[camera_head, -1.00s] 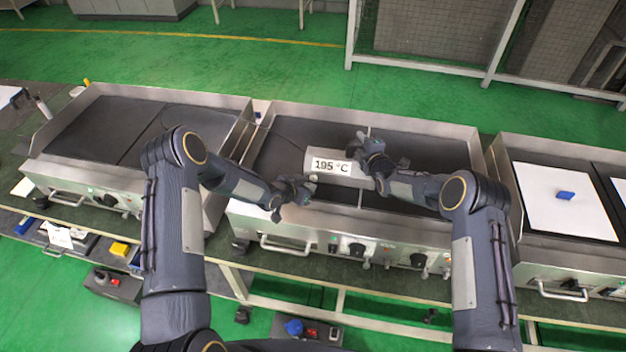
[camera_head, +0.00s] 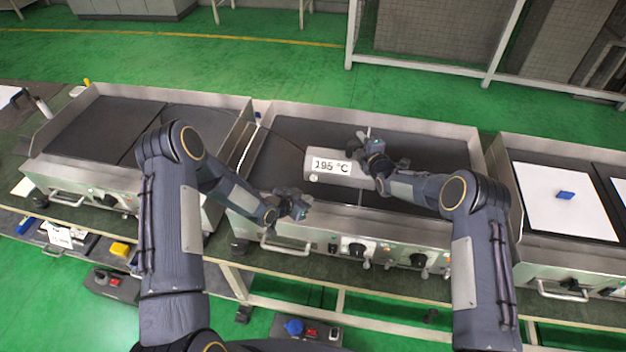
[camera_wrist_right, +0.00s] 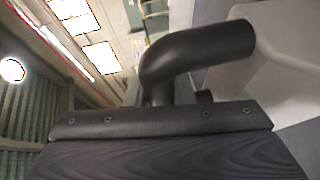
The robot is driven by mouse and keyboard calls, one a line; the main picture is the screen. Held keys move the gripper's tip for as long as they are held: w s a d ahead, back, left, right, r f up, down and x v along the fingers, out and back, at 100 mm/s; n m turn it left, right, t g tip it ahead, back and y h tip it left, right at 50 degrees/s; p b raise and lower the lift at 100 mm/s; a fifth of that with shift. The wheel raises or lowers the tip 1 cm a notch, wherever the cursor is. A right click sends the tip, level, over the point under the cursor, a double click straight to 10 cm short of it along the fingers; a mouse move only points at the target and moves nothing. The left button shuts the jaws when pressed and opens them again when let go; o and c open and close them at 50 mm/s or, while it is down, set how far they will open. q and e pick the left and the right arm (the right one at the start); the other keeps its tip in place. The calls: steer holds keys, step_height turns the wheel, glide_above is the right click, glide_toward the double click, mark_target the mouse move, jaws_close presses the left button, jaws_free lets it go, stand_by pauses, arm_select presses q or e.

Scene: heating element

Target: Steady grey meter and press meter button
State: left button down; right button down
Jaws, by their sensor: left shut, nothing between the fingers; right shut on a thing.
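The grey meter (camera_head: 318,166) lies over the middle griddle, its white display reading 195 °C. A small round pale button (camera_head: 313,178) sits on its lower left part. My right gripper (camera_head: 368,156) is shut on the meter's right end; its fingertips are partly hidden. My left gripper (camera_head: 302,208) is shut and empty at the griddle's front edge, below and left of the meter, apart from the button. In the right wrist view a dark curved tube (camera_wrist_right: 200,55) and a dark bar fill the middle; the grip itself cannot be made out there.
The middle griddle (camera_head: 425,125) has raised steel walls and front knobs (camera_head: 355,249). The griddle surface behind the meter is clear.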

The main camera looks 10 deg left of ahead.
steer(key=shift+f, duration=0.1)
steer(key=c, duration=1.2)
jaws_free()
steer(key=shift+o, duration=0.2)
